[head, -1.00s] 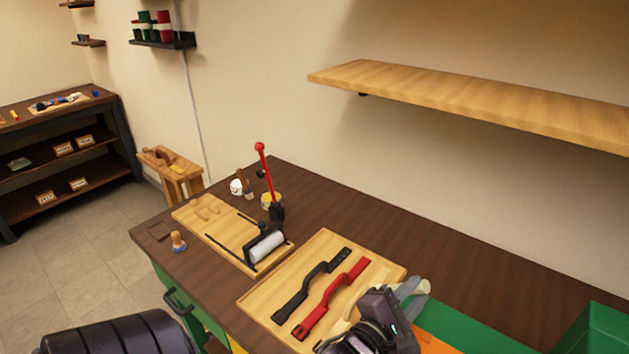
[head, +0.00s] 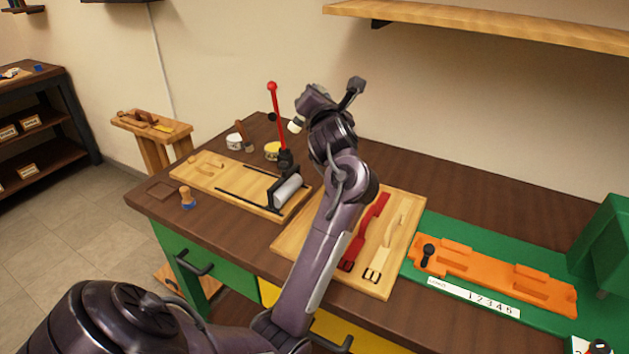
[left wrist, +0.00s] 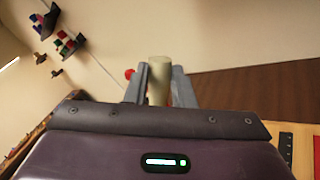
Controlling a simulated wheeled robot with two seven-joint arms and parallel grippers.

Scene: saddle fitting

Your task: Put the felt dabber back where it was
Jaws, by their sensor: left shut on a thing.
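My left gripper (left wrist: 158,88) is shut on a pale cream cylinder, which looks like the felt dabber (left wrist: 159,70). In the left wrist view it stands up between the two grey fingers. In the head view the gripper is raised over the rear of the bench, right of the red-knobbed lever (head: 274,108). Only a small pale end of the dabber (head: 296,126) shows there. My right gripper is not in view.
A roller press board (head: 195,180), a strap board (head: 405,240) and a green mat with an orange fixture (head: 490,275) cover the dark bench. A white pot (head: 234,141), yellow pot (head: 273,150) and wooden knob (head: 187,199) stand left. A shelf (head: 480,22) overhangs.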

